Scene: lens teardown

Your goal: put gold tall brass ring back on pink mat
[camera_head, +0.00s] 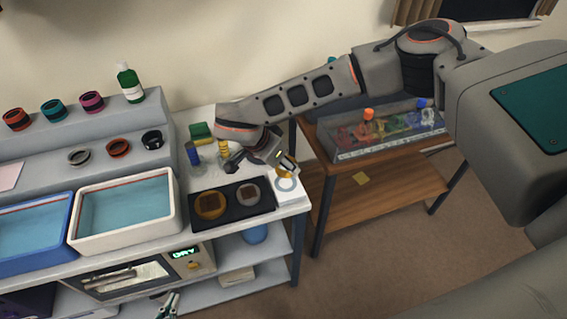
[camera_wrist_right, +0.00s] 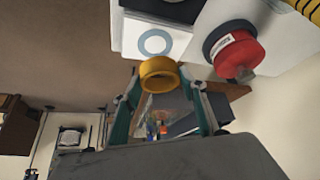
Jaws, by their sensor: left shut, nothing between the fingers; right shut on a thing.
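The gold tall brass ring (camera_wrist_right: 159,75) is between the fingertips of my right gripper (camera_wrist_right: 160,82), which is shut on it. In the head view the right gripper (camera_head: 283,165) is over the right end of the bench, by a white card (camera_head: 291,198) with a blue-grey circle. The card also shows beyond the ring in the right wrist view (camera_wrist_right: 176,45). A pale pink mat (camera_head: 9,177), cut by the left picture edge, lies on the lower step of the grey shelf, well left of the ring. My left gripper (camera_head: 168,303) is low at the bottom edge, shut and empty.
A black tray (camera_head: 233,213) with two round parts lies left of the card. Several coloured rings and a green bottle (camera_head: 130,84) stand on the stepped shelf. A red-capped container (camera_wrist_right: 234,52) is near the ring.

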